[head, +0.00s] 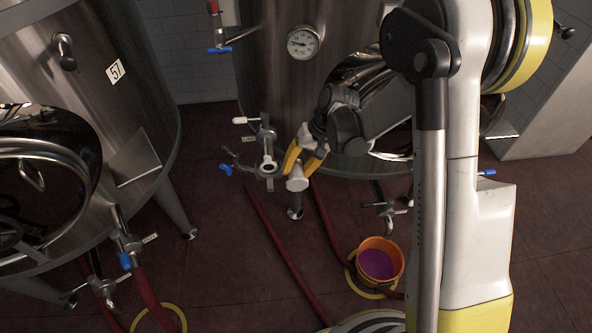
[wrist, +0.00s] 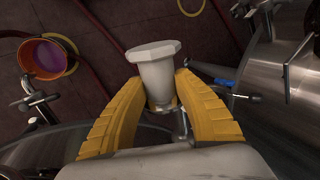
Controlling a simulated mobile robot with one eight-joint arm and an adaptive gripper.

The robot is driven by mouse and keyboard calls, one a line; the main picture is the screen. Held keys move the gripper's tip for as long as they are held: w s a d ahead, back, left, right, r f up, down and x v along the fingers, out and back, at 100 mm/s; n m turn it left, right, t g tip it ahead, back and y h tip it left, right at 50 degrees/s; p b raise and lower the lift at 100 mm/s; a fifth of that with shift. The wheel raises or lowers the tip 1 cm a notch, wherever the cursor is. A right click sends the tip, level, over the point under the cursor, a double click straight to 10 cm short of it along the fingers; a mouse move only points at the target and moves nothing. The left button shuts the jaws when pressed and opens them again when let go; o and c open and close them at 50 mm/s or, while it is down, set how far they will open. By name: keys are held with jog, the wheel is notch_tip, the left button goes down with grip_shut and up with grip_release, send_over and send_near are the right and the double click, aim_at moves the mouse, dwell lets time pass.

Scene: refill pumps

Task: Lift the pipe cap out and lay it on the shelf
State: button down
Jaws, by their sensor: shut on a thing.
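The pipe cap is a pale grey piece with a wide flat octagonal head and a narrower tapering body. It shows in the head view (head: 297,184) and in the wrist view (wrist: 153,68). My gripper (head: 302,166) is shut on it, with its two yellow fingers on either side of the cap's body in the wrist view (wrist: 160,92). The cap is just right of a pipe fitting with valves (head: 267,168) in front of the middle tank; whether they touch I cannot tell. I cannot make out a shelf.
A steel tank marked 57 (head: 75,100) stands at left, and another tank (head: 275,80) with a round gauge (head: 303,42) is behind my gripper. An orange bucket with purple contents (head: 379,262) and red hoses (head: 280,250) are on the dark red floor.

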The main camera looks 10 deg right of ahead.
aim_at(296, 166)
jog(key=shift+r+p, duration=1.75)
jog(key=shift+r, duration=1.3)
jog(key=s+d+b, duration=0.2)
jog(key=s+d, duration=0.4)
jog(key=d, duration=0.4)
jog(key=shift+d, duration=0.25)
